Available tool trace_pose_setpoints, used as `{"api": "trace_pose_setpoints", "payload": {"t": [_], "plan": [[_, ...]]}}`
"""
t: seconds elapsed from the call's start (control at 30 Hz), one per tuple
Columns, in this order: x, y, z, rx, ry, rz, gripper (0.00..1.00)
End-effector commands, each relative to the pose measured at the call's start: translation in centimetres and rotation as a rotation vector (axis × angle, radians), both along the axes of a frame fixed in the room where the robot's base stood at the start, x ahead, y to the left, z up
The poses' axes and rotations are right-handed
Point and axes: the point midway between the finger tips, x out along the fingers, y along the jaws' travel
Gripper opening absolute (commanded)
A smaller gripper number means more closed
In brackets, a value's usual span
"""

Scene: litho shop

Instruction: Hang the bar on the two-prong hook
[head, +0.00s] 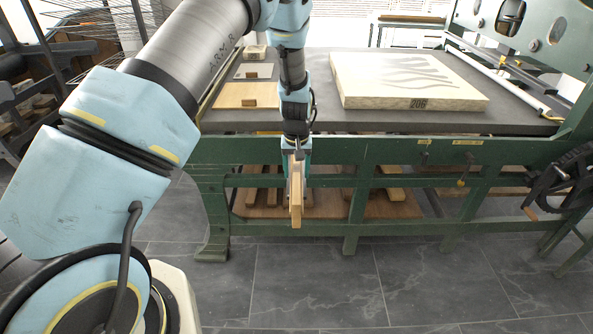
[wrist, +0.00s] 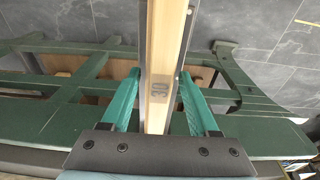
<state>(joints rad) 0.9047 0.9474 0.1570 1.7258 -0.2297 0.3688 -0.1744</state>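A long pale wooden bar (head: 296,205) with a darker strip along its edge hangs below my gripper (head: 297,158), in front of the green press. In the wrist view the bar (wrist: 163,60) shows the number 30 and runs between the two teal fingers of my gripper (wrist: 158,85). The gripper is shut on the bar and holds it clear of the floor. Small hooks (head: 468,157) show below yellow labels on the press's front rail, to the right of the gripper. They are too small to tell which has two prongs.
The green press frame (head: 390,150) stands close behind the bar. A pale stone slab (head: 405,80) marked 206 lies on its bed. A wheel with a handle (head: 560,180) juts out at the right. A low wooden shelf (head: 330,206) holds several wood pieces. The tiled floor (head: 310,285) in front is clear.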

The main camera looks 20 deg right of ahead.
Motion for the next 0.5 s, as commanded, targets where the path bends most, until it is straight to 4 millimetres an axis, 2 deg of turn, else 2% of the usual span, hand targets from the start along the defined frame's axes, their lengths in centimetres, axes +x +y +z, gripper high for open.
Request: {"api": "trace_pose_setpoints", "payload": {"t": [0.03, 0.17, 0.5], "plan": [[-0.02, 0.01, -0.01, 0.000, 0.000, 0.000, 0.68], [-0.03, 0.02, -0.03, 0.000, 0.001, 0.000, 0.82], [-0.10, 0.03, 0.34, 0.001, 0.001, -0.001, 0.82]]}}
